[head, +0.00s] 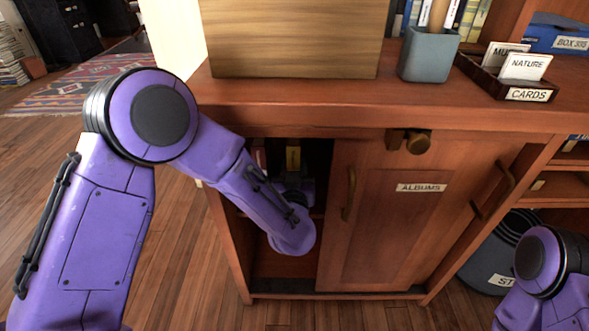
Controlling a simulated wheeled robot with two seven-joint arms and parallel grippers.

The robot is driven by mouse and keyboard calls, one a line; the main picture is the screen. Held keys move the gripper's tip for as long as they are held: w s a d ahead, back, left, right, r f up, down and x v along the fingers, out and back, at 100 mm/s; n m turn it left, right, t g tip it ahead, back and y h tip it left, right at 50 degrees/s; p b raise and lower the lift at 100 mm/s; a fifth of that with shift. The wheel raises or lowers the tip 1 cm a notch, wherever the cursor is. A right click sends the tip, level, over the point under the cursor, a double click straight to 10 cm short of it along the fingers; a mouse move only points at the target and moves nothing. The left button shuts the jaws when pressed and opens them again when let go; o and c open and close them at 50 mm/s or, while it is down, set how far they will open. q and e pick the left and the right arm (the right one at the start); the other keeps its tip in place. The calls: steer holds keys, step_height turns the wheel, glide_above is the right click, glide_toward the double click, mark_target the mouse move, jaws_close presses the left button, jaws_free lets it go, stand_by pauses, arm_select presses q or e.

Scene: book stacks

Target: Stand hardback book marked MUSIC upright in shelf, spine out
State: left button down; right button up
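The shelf is the inside of a wooden cabinet (270,262), open to the left of a door labelled ALBUMS (385,230). My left arm reaches into this opening from the left. My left gripper (294,182) is in the dark upper part of the opening, mostly hidden by shadow and my own forearm. A narrow yellowish thing (293,158) shows right beyond it; I cannot tell whether it is held or what it is. A reddish upright thing (259,156) stands at the opening's left side. No book marked MUSIC can be made out. My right gripper is out of view.
On the cabinet top are a large wooden box (295,38), a grey-blue cup (428,55) and a tray labelled CARDS (528,95). Door handles (349,195) stick out at the front. A dark round bin (490,262) stands at right. The floor at left is open.

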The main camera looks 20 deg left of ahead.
arm_select(q)
steer(key=c, duration=0.7)
jaws_free()
steer(key=shift+f, duration=0.1)
steer(key=shift+s+r, duration=0.15)
steer(key=shift+r, duration=0.05)
steer(key=p+v, duration=0.3)
steer(key=v, duration=0.8)
steer(key=shift+s+d, duration=0.15)
steer(key=shift+s, duration=0.2)
